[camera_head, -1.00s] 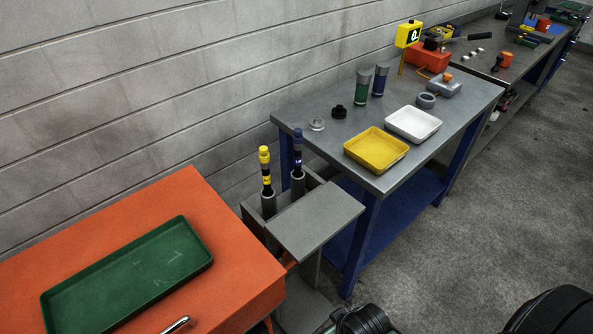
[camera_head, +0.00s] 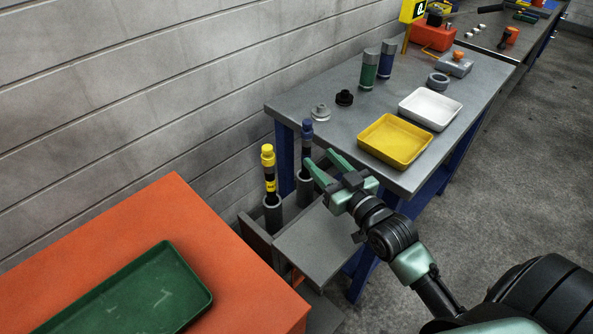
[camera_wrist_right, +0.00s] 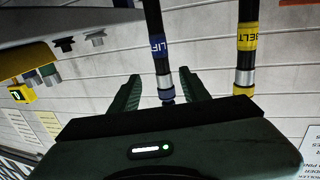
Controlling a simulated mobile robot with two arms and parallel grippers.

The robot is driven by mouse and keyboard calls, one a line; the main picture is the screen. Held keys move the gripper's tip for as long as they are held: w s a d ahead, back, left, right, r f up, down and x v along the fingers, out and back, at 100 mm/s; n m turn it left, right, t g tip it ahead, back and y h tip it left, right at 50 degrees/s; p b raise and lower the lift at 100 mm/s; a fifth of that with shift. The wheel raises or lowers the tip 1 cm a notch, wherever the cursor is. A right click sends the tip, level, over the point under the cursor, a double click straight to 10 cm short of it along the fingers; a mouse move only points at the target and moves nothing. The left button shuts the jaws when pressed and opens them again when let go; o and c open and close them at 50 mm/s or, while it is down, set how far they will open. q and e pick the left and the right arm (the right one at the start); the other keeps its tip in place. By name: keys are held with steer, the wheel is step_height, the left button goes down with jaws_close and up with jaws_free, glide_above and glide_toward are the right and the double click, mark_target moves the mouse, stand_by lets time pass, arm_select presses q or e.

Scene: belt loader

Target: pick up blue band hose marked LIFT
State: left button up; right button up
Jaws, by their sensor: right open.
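The blue band hose (camera_head: 306,137) stands upright in a grey holder tube (camera_head: 304,190) between the orange table and the grey bench. In the right wrist view the hose (camera_wrist_right: 161,49), its blue band reading LIFT, shows between my fingers. My right gripper (camera_head: 320,160) is open, its fingertips pointing at the hose from the right. In the wrist view my right gripper (camera_wrist_right: 160,76) has a finger on each side of the hose's line; I cannot tell whether either touches it. My left gripper is out of view.
A yellow band hose (camera_head: 269,170), marked BELT in the wrist view (camera_wrist_right: 246,43), stands close to the left in its own tube. A grey shelf plate (camera_head: 315,245) lies below my gripper. The bench (camera_head: 300,135) with yellow tray (camera_head: 372,150) is close behind.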

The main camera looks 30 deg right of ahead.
mark_target(309, 149)
steer(key=w, duration=0.2)
steer(key=w+p, duration=0.1)
steer(key=shift+w+a+r, duration=0.1)
steer(key=shift+a+r, duration=0.1)
steer(key=shift+r, duration=0.1)
steer(key=w, duration=0.2)
steer(key=shift+w+a+f+p, duration=0.2)
steer(key=shift+w+p, duration=0.15)
steer(key=shift+p, duration=0.05)
steer(key=shift+w+f, duration=0.1)
steer(key=shift+w, duration=0.45)
steer(key=c, duration=0.9)
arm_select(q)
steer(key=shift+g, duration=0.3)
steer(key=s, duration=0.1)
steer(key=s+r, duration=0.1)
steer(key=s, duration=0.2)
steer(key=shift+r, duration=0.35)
arm_select(e)
jaws_close()
